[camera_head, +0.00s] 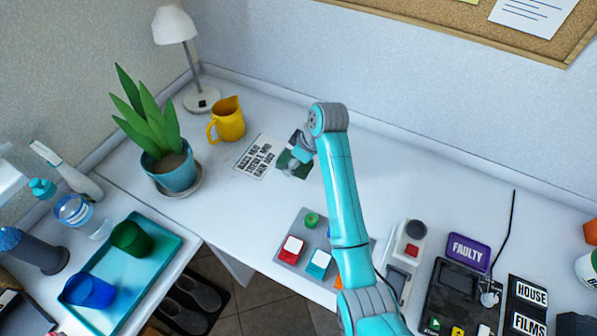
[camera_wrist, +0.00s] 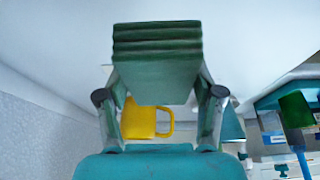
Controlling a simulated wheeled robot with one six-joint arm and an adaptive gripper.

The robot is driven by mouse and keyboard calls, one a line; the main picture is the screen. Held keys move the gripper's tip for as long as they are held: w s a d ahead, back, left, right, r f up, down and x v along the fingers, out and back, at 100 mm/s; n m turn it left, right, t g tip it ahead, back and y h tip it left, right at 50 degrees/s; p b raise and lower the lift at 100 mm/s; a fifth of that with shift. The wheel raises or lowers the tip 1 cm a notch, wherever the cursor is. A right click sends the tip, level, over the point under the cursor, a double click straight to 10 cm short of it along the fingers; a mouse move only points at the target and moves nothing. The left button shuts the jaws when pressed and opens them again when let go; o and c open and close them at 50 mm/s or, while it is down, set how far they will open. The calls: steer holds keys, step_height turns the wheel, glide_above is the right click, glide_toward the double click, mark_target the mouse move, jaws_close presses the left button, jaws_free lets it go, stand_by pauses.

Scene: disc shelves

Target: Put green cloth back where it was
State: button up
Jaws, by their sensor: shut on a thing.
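The green cloth (camera_wrist: 157,62) is a thick, folded dark green stack in the wrist view. My gripper (camera_wrist: 157,95) is shut on it, with one finger at each side. In the head view my gripper (camera_head: 297,152) is over the table's middle, right of the printed sign, and a dark green part of the cloth (camera_head: 287,160) shows beside it. My gripper and arm hide some of the cloth there. I cannot tell whether the cloth touches the table.
A yellow jug (camera_head: 227,120), a potted plant (camera_head: 168,165) and a lamp (camera_head: 176,40) stand to the left. A printed sign (camera_head: 259,156) lies by my gripper. A grey button panel (camera_head: 300,250) is in front.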

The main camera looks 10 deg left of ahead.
mark_target(292, 177)
steer(key=shift+f, duration=3.15)
steer(key=shift+f, duration=0.1)
steer(key=o, duration=1.2)
steer(key=v, duration=1.2)
